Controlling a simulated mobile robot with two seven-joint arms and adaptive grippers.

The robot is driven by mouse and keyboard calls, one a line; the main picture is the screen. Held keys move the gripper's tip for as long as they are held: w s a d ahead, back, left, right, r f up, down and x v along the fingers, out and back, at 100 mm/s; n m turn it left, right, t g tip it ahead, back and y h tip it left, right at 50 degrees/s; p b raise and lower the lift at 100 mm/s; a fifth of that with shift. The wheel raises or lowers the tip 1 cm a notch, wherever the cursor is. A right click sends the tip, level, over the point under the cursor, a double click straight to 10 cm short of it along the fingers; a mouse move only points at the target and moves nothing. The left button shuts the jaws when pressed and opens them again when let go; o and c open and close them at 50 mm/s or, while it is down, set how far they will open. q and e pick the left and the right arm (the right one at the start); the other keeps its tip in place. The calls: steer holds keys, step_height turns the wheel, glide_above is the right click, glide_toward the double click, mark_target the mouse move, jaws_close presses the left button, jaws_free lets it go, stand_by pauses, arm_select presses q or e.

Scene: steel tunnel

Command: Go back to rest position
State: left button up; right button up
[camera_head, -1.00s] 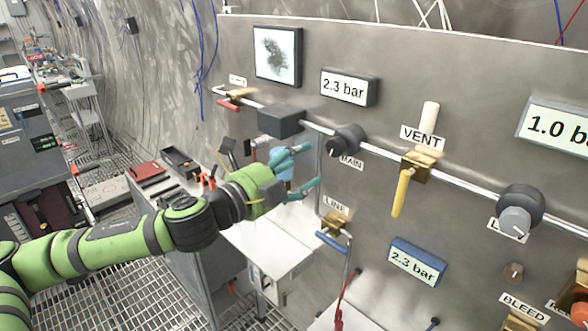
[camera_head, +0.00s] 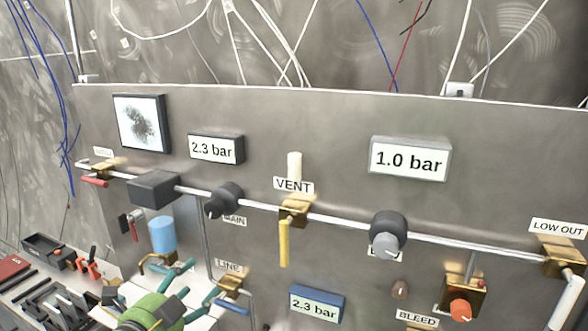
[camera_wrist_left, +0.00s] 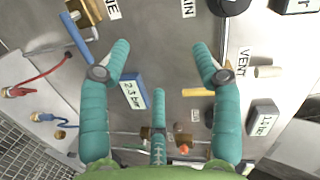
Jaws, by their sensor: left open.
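My left gripper (camera_head: 207,284) is at the lower left of the head view, its green body partly cut off by the bottom edge. Its teal fingers are spread and hold nothing. In the left wrist view the open fingers (camera_wrist_left: 160,58) stand in front of the grey panel, with empty space between them. In the head view the gripper is close to the LINE valve (camera_head: 230,284); I cannot tell whether they touch. My right gripper does not show.
The grey panel (camera_head: 300,150) carries the yellow VENT handle (camera_head: 284,243), the MAIN knob (camera_head: 224,201), a 1.0 bar display (camera_head: 410,159) and two 2.3 bar displays, upper (camera_head: 216,149) and lower (camera_head: 316,305). A bench with a black tray (camera_head: 45,250) lies at lower left.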

arm_select(q)
steer(key=s+f+n+g+y, duration=0.25)
steer(key=s+f+n, duration=0.3)
steer(key=f, duration=0.55)
steer(key=s+f+n+g+y, duration=0.1)
steer(key=s+f+n+g, duration=0.95)
steer(key=s+f, duration=0.9)
step_height(320, 180, down, 26)
steer(key=s+b, duration=0.3)
steer(key=b, duration=0.3)
steer(key=s+a+f+g+b, duration=0.1)
steer(key=s+f+b, duration=0.2)
steer(key=s+f, duration=0.5)
steer(key=s+a+f+g+b, duration=0.1)
steer(key=s+f+b, duration=0.2)
steer(key=s+f, duration=0.5)
step_height(320, 180, down, 5)
steer(key=shift+a+r+m, duration=0.15)
steer(key=shift+a+m, duration=0.05)
steer(key=shift+m, duration=0.1)
steer(key=shift+s+a+y, duration=0.1)
steer(key=shift+y, duration=0.15)
